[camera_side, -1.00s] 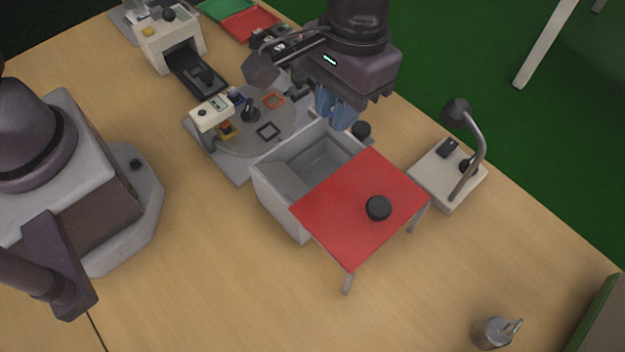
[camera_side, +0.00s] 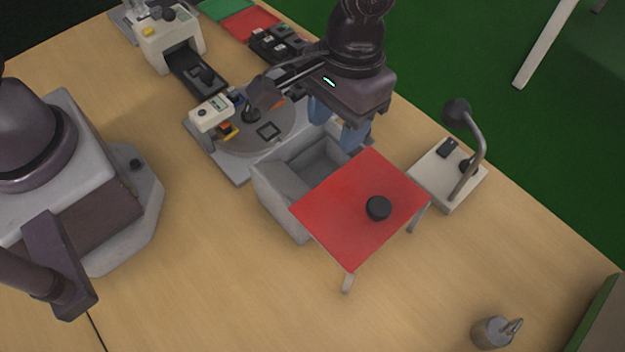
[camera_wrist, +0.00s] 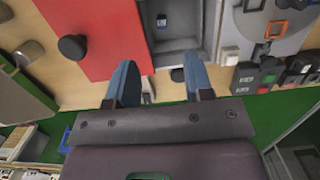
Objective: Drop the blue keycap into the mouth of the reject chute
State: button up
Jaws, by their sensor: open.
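The reject chute, a grey open-topped box (camera_side: 278,192), stands mid-table; its inside (camera_wrist: 178,50) also shows in the wrist view. A small dark blue block with a pale mark, seemingly the blue keycap (camera_wrist: 162,20), lies inside the box in the wrist view. I cannot make it out in the side view. My gripper (camera_side: 338,122) is above the back edge of the box, its two blue fingers spread apart. In the wrist view, nothing is held between the fingers (camera_wrist: 160,82).
A red plate on legs (camera_side: 345,210) with a black knob (camera_side: 378,208) adjoins the box's right side. A round grey turntable (camera_side: 240,140) is behind left. A lamp-like stand (camera_side: 447,180) is at right. A metal weight (camera_side: 492,332) is front right.

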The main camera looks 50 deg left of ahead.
notch_tip(320, 180, up, 13)
jog(key=w, duration=0.1)
jog(key=shift+w, duration=0.3)
jog(key=s+a+r+t, duration=0.3)
jog(key=s+a, duration=0.4)
jog(key=a, duration=0.5)
jog(key=s+a+r+t, duration=0.3)
jog(key=s+a, duration=0.4)
jog(key=a, duration=0.5)
jog(key=shift+s+t, duration=0.2)
jog(key=shift+t, duration=0.3)
jog(key=shift+o, duration=0.2)
jog(key=shift+r, duration=0.1)
